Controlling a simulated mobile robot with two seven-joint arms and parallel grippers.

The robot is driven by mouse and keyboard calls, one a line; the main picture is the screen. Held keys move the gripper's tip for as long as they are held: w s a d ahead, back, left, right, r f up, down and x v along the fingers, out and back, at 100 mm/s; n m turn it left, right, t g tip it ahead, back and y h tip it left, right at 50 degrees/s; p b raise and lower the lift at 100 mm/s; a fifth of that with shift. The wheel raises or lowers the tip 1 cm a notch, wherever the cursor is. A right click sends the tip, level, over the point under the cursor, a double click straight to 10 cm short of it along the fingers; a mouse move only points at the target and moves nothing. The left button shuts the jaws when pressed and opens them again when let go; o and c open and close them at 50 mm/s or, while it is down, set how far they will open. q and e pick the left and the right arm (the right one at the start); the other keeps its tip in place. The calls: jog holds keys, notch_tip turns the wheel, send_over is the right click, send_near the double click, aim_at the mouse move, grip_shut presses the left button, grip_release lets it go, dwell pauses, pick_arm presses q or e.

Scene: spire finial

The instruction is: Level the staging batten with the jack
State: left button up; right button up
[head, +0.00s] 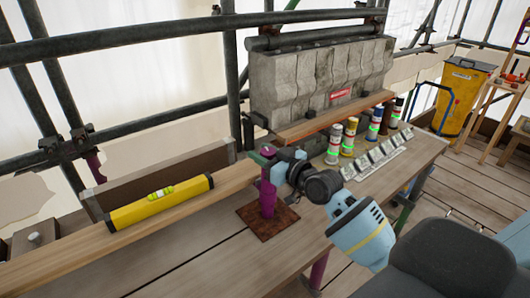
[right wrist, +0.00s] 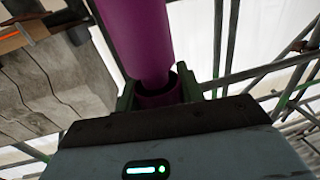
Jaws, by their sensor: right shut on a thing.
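The wooden batten (head: 60,250) runs from the lower left towards the middle of the head view. A yellow spirit level (head: 190,191) with a green vial lies along it; the bubble's position is too small to tell. The purple jack (head: 267,198) stands upright on a brown base plate (head: 252,221) by the batten's right end. It also shows in the right wrist view (right wrist: 140,35). My right gripper (head: 277,170) comes from the right and is shut on the jack, its green fingers on either side of a purple collar. My left gripper is out of view.
Several coloured cans (head: 347,138) and a row of small grey blocks (head: 377,153) stand on the bench right of the jack. A grey stone block (head: 318,75) stands behind. Scaffold tubes (head: 150,42) cross the back. A yellow bin (head: 461,92) stands at the far right.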

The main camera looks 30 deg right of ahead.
jog(key=shift+r, duration=0.1)
jog(key=o, duration=1)
jog(key=shift+s+d, duration=0.15)
jog(key=shift+s, duration=0.4)
jog(key=shift+b+v, duration=0.35)
jog(key=shift+v, duration=3.05)
